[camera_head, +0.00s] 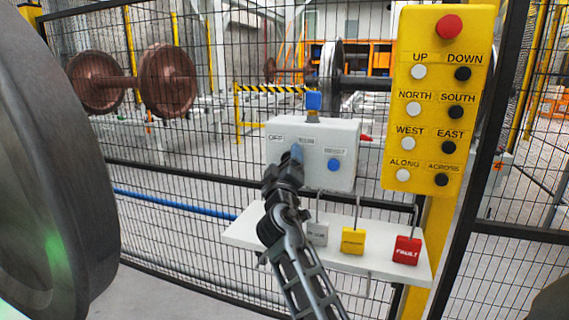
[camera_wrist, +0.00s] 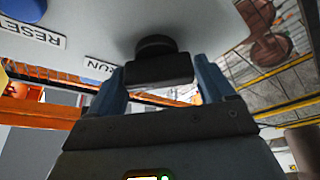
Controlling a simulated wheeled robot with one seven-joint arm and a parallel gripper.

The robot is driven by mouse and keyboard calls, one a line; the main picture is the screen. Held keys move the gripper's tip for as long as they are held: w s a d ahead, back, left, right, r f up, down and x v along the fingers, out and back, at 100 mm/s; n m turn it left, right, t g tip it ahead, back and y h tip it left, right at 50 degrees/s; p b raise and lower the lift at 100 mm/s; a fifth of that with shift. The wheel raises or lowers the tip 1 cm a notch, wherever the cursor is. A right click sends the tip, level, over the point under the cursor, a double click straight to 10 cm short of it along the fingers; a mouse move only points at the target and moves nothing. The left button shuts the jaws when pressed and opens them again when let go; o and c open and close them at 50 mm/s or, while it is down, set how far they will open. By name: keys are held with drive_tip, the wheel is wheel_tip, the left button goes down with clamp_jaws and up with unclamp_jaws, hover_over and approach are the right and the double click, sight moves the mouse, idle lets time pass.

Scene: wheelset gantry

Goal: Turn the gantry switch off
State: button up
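The gantry switch is on the front of a grey control box (camera_head: 345,150), with an OFF label at its upper left and a blue button at its right. In the wrist view its black knob (camera_wrist: 158,68) stands out from the box face, beside the RUN label. My gripper (camera_head: 296,154) reaches the box front from below and hides the knob in the head view. In the wrist view, the blue fingers of my gripper (camera_wrist: 158,82) stand one on each side of the knob and appear to touch both its ends.
A yellow button panel (camera_head: 437,130) with a red stop button hangs right of the box. A white shelf (camera_head: 250,235) below holds grey, yellow and red (camera_head: 407,250) padlocks. Mesh fencing stands behind. A large dark wheel (camera_head: 60,150) fills the left side.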

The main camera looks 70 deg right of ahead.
drive_tip(key=c, duration=0.6)
